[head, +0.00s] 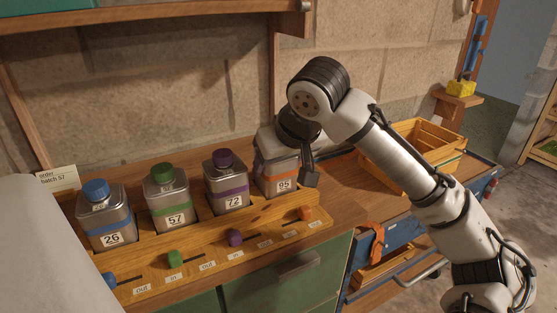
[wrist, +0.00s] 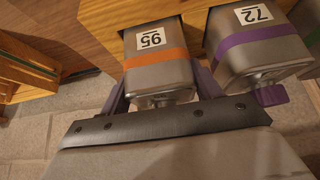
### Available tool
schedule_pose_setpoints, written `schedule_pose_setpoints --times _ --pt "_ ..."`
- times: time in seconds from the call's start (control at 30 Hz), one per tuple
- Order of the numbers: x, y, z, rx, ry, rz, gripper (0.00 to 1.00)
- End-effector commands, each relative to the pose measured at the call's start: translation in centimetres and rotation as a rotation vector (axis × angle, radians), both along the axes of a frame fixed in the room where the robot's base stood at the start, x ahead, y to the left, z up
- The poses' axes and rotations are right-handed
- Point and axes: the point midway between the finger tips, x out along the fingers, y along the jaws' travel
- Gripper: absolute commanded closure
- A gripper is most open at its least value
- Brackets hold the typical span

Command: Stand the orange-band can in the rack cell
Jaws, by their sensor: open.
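The orange-band can (head: 279,163), a grey metal can labelled 95, stands upright in the rightmost cell of the wooden rack (head: 226,245). In the wrist view the orange-band can (wrist: 157,60) shows its label and band, with its base at a dark cell opening. My gripper (head: 305,160) is at the can's top, and one dark finger shows on its right side. In the wrist view my gripper (wrist: 160,84) is open, with a finger along each side of the can. Contact cannot be told. The can's cap is hidden by my gripper.
Cans with blue (head: 105,217), green (head: 168,198) and purple (head: 227,183) bands stand in the other cells, the purple one close beside. Coloured knobs with in/out labels line the rack's front. A wooden crate (head: 440,152) stands to the right; bare bench lies between.

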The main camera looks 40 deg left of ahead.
Motion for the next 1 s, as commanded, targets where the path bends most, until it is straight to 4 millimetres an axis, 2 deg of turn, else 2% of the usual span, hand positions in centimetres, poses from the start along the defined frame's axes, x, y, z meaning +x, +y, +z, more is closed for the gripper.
schedule_pose_setpoints --times 0.03,0.2,0.57,0.67,1.0 --pt "0.0 0.0 0.1 0.003 -0.001 0.0 0.33" --pt "0.0 0.0 0.1 0.002 -0.001 0.0 0.11" --pt "-0.1 -0.3 0.5 -0.001 0.0 0.0 0.11" --pt "-0.4 -0.9 1.6 0.002 0.0 -0.001 0.11" --pt "-1.9 -4.7 8.1 0.002 -0.002 -0.001 0.11"
